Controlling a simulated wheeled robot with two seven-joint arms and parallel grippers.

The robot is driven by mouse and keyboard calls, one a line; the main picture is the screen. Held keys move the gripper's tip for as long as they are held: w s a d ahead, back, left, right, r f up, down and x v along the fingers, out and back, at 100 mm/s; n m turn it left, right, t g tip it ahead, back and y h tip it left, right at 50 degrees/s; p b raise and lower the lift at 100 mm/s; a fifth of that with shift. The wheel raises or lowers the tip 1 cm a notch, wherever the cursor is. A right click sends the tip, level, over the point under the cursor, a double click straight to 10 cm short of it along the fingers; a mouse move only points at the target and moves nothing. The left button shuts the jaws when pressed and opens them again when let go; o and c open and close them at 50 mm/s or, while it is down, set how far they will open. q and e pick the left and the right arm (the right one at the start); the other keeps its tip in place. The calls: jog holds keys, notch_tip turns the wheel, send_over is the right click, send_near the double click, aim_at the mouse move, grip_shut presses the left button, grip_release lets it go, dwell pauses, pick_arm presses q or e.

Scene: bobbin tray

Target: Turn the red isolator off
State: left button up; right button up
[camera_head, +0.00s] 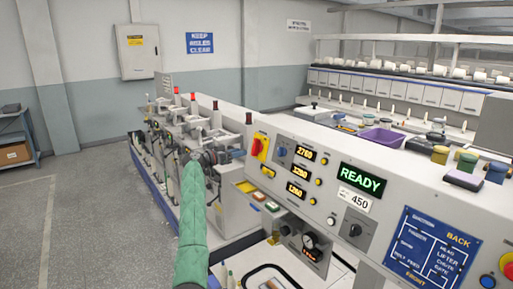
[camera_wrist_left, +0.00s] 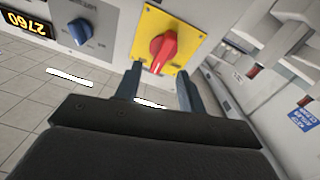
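The red isolator (camera_head: 257,146) is a red rotary handle on a yellow plate, at the left end of the machine's control panel. In the left wrist view the red handle (camera_wrist_left: 162,50) stands on its yellow plate (camera_wrist_left: 183,24), tilted in the picture. My left gripper (camera_head: 236,154) is beside the isolator in the head view. In the left wrist view my left gripper (camera_wrist_left: 155,78) is open, its two dark fingers apart with the handle showing between and beyond them. I cannot tell whether either finger touches the plate. My right gripper is not in view.
A blue knob (camera_wrist_left: 80,31) and a lit 2760 display (camera_wrist_left: 28,25) sit beside the isolator. The panel (camera_head: 335,150) also carries a READY display (camera_head: 362,181). Spindles with red tops (camera_head: 193,96) stand behind my left arm. Open floor (camera_head: 90,210) lies to the left.

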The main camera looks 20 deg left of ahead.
aim_at(253, 146)
pick_arm(q)
jog(key=shift+m+t, duration=0.4)
jog(key=shift+m, duration=0.5)
jog(key=p+x, duration=0.1)
jog(key=x, duration=0.1)
jog(key=r+p+x, duration=0.1)
jog(key=p+x, duration=0.1)
jog(key=shift+w+d, duration=0.1)
jog(key=shift+w, duration=0.3)
jog(key=shift+p+x, duration=0.95)
jog(key=shift+x, duration=0.55)
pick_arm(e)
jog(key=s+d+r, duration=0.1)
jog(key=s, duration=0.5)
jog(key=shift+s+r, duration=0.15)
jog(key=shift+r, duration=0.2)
pick_arm(q)
jog(key=shift+f, duration=0.2)
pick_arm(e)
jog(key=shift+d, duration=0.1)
pick_arm(q)
grip_shut()
